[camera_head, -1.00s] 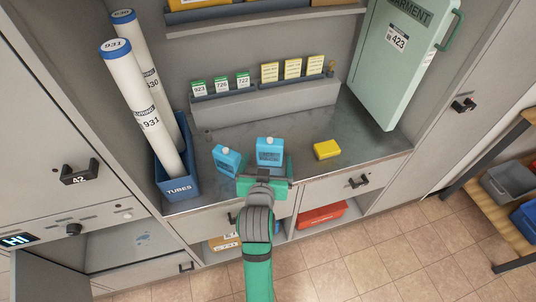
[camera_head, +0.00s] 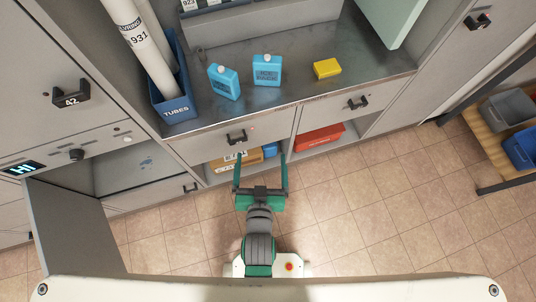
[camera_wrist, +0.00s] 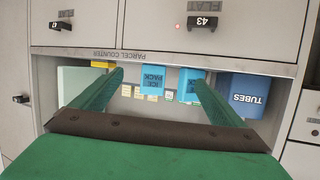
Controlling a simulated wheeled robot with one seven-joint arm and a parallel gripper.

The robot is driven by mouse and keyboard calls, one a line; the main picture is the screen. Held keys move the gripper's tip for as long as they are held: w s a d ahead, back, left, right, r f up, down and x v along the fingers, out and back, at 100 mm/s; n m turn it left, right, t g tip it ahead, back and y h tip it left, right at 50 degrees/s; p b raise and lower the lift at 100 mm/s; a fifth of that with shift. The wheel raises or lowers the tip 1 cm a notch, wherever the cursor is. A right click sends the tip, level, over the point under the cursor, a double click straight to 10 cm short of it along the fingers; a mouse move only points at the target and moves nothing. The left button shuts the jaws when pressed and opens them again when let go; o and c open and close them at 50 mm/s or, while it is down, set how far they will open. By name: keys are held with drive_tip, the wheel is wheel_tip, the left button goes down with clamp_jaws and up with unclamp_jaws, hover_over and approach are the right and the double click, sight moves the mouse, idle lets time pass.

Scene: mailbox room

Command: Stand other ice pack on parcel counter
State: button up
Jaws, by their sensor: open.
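Two blue ice packs with white caps stand upright, apart, on the grey parcel counter (camera_head: 290,95). The right ice pack (camera_head: 267,71) faces the front with its label showing. The left ice pack (camera_head: 223,82) is turned at an angle. In the upside-down wrist view the right pack (camera_wrist: 152,79) shows between my fingers, and the left pack (camera_wrist: 187,84) is partly covered by one finger. My gripper (camera_head: 260,160) is open and empty, in front of the counter and apart from both packs; its fingers point toward the cabinet.
A yellow block (camera_head: 327,68) lies on the counter right of the packs. A blue tubes bin (camera_head: 174,101) stands at the left. Drawers and open cubbies with a cardboard box (camera_head: 238,161) and a red bin (camera_head: 318,137) are below. An open door (camera_head: 72,232) stands at lower left.

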drive_tip(key=d+f+v, duration=0.1)
drive_tip(key=d+v, duration=0.1)
drive_tip(key=v, duration=1.4)
drive_tip(key=shift+s+f+n+t, duration=0.3)
drive_tip(key=shift+s+f+t, duration=0.05)
drive_tip(key=shift+t, duration=0.05)
idle(0.3)
